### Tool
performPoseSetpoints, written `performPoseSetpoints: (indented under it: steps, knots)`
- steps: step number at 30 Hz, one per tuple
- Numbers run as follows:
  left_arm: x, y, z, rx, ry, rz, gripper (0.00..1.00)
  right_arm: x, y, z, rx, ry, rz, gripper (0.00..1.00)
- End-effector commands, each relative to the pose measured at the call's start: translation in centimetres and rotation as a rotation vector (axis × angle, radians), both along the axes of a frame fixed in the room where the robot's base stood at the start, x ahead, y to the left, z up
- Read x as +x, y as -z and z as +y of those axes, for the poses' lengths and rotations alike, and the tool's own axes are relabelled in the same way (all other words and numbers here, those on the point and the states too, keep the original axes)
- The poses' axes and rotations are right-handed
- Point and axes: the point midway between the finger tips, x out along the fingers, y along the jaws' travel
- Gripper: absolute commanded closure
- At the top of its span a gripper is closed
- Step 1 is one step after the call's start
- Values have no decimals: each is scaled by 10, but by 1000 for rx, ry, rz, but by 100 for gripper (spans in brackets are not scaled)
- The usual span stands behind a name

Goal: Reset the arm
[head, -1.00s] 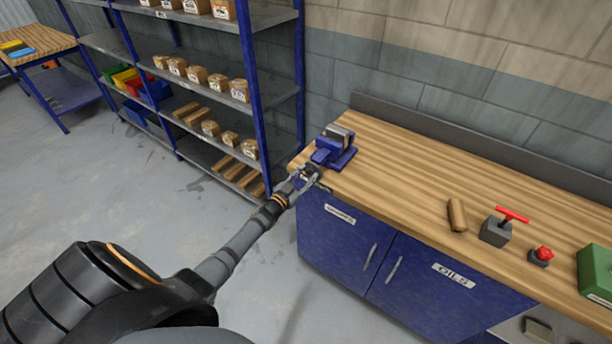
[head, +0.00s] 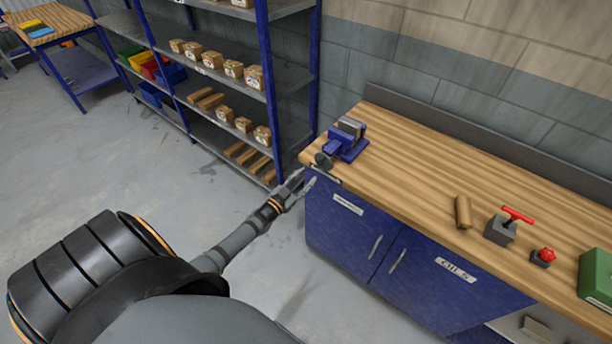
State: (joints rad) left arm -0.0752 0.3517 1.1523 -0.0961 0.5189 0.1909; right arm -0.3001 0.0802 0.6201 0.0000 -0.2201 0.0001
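My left arm reaches in from the lower left. Its gripper (head: 304,184) is in front of the bench's left corner, just below the blue vise. Its two fingers look spread, with nothing seen between them. The blue vise (head: 346,141) sits on the left end of the wooden bench top (head: 420,165). The vise's dark round front end (head: 323,160) shows just beyond the fingertips, and a small gap seems to lie between them. My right gripper is not in view.
A wooden cylinder (head: 463,212), a grey block with a red T-handle (head: 502,228), a red knob (head: 544,256) and a green box (head: 597,278) stand along the bench. A blue shelf rack (head: 267,80) with boxes stands behind my gripper. Open floor (head: 130,190) lies left.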

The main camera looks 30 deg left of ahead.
Motion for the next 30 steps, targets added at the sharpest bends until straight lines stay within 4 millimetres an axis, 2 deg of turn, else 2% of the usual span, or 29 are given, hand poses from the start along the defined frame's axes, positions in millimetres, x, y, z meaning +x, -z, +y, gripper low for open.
performPoseSetpoints:
  steps: [8, 11, 14, 17, 18, 20, 21, 23, 24, 26, 27, 30]
  knots:
    - [0, 0, 0, 0, 0, 1, 62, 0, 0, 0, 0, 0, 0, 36]
    - [-4, 14, 1, -3, -11, 27, 62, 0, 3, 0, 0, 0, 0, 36]
    - [-21, 64, 3, -11, -50, 130, 62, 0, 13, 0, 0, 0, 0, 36]
    - [-57, 141, 5, -23, -108, 303, 62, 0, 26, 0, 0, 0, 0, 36]
    - [-76, 173, 5, -26, -131, 380, 62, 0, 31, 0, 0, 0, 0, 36]
    - [-107, 218, 2, -31, -162, 494, 62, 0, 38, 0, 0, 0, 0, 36]
    - [-129, 246, 0, -33, -180, 571, 62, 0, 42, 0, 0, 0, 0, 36]
    - [-165, 286, -5, -39, -205, 686, 62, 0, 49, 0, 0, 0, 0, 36]
    - [-190, 312, -10, -43, -220, 762, 62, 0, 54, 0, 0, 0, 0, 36]
    - [-231, 347, -18, -45, -239, 878, 62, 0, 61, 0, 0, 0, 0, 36]
    - [-259, 369, -24, -48, -249, 956, 62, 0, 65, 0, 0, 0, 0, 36]
    - [-329, 412, -42, -54, -268, 1139, 62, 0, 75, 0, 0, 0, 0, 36]
